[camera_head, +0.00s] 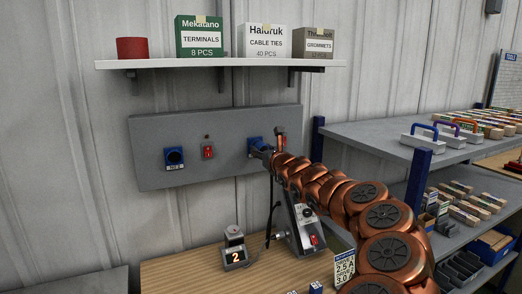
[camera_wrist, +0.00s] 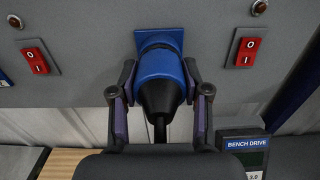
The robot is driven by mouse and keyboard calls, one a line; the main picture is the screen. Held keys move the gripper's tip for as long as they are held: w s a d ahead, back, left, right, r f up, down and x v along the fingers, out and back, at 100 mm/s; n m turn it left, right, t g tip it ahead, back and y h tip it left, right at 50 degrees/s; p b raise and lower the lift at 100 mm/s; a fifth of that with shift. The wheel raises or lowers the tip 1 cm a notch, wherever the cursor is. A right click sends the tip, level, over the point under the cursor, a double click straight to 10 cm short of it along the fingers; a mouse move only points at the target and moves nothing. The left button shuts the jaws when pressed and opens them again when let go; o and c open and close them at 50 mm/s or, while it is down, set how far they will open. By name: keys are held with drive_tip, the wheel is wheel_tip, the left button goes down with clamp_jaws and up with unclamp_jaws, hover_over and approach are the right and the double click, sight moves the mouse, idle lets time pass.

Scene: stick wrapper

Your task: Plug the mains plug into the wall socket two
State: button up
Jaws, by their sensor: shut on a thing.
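The mains plug (camera_wrist: 160,70) is a round blue body with a black tapered rear and a dark cable below. Its front meets the blue square flange of a wall socket (camera_wrist: 172,37), lined up with it; I cannot tell how deep it sits. My gripper (camera_wrist: 158,80) is shut on the plug, one finger on each side. In the head view my gripper (camera_head: 264,152) is at the right-hand socket (camera_head: 254,143) on the grey wall panel (camera_head: 225,120), partly hiding it. The left-hand socket (camera_head: 174,157) is blue, empty and carries a small label.
Red rocker switches flank the held plug, one left (camera_wrist: 35,60) and one right (camera_wrist: 248,52). A grey control box (camera_head: 303,228) and a small unit showing 2 (camera_head: 235,256) stand on the wooden bench (camera_head: 185,275). A shelf (camera_head: 215,63) with boxes hangs above.

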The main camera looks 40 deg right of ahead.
drive_tip(key=shift+s, duration=0.2)
drive_tip(key=shift+s+a+b, duration=0.1)
drive_tip(key=shift+s+b, duration=0.2)
drive_tip(key=shift+b, duration=0.1)
drive_tip(key=shift+s+a, duration=0.1)
drive_tip(key=shift+s, duration=0.2)
drive_tip(key=shift+s+b, duration=0.3)
drive_tip(key=shift+b, duration=0.15)
drive_tip(key=shift+s+a, duration=0.25)
drive_tip(key=shift+s, duration=0.05)
drive_tip(key=shift+b+v, duration=1.3)
drive_tip(key=shift+v, duration=0.65)
